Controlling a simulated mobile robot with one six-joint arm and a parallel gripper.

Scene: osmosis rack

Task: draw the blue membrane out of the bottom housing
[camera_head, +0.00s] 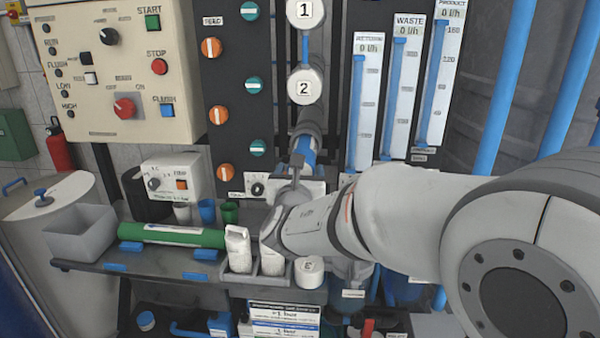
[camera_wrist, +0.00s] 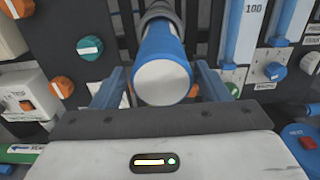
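The blue membrane (camera_wrist: 162,50) sticks out of the bottom housing (camera_wrist: 159,12) toward the wrist camera, its round pale end face showing. In the head view a short blue length of the membrane (camera_head: 307,150) shows below the grey mouth of the housing (camera_head: 308,122). My gripper (camera_wrist: 160,78) is open, with one blue-grey finger on each side of the membrane. Narrow gaps show between the fingers and the membrane in the wrist view. In the head view my gripper (camera_head: 296,170) is at the membrane's outer end, and its fingers are partly hidden.
White caps marked 1 (camera_head: 305,12) and 2 (camera_head: 305,86) sit above the bottom housing. Flow tubes (camera_head: 398,95) stand to its right and valve knobs (camera_head: 211,47) to its left. A shelf (camera_head: 150,262) below holds a green cylinder (camera_head: 172,235), a grey bin (camera_head: 80,232) and white bottles (camera_head: 238,248).

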